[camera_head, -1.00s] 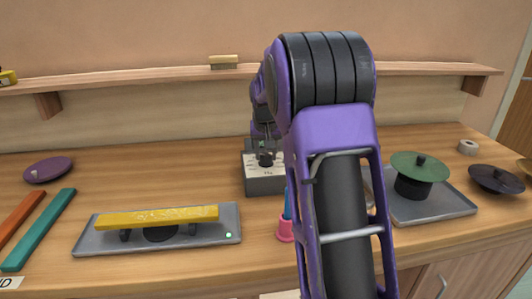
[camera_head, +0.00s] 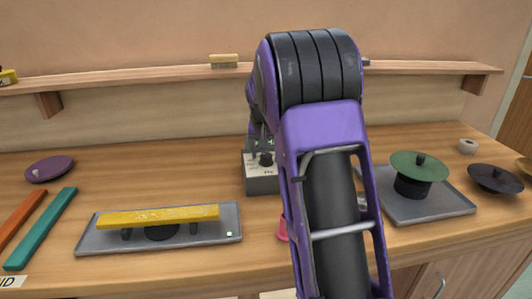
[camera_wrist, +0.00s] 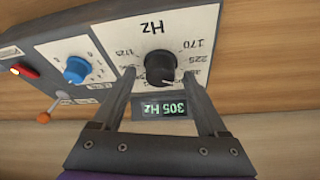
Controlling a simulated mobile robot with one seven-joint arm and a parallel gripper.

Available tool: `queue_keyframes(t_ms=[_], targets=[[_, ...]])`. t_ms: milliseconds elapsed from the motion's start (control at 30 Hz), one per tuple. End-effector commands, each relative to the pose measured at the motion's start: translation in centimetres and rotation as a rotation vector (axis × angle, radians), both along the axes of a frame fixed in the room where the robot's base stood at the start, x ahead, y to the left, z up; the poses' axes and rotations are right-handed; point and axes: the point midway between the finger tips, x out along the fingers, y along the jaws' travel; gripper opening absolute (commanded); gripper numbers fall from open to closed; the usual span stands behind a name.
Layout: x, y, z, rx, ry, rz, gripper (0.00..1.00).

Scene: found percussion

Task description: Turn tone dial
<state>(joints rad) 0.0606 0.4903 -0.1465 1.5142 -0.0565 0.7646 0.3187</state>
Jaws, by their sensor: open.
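The tone dial is a black knob (camera_wrist: 160,68) on the pale "Hz" face of a grey box (camera_head: 262,184). In the wrist view its white pointer mark faces the display (camera_wrist: 160,108), which reads 305 Hz. My gripper (camera_wrist: 160,77) is open, with one finger on each side of the knob's near part. A gap seems to show on both sides; I cannot tell whether either finger touches.
Beside the dial, the box has a smaller blue knob (camera_wrist: 76,69), a red switch (camera_wrist: 24,70) and an orange-tipped lever (camera_wrist: 44,117). A tray with a yellow bar (camera_head: 158,217) is left; a tray with a green disc (camera_head: 420,166) is right. A shelf (camera_head: 150,76) runs behind.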

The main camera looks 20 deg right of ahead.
Motion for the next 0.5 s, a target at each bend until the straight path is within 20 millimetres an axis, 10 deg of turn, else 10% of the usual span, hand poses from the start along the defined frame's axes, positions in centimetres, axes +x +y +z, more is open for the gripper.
queue_keyframes(t_ms=[500], targets=[[-3.3, 1.7, 9.4, 0.000, -0.006, 0.002, 0.76]])
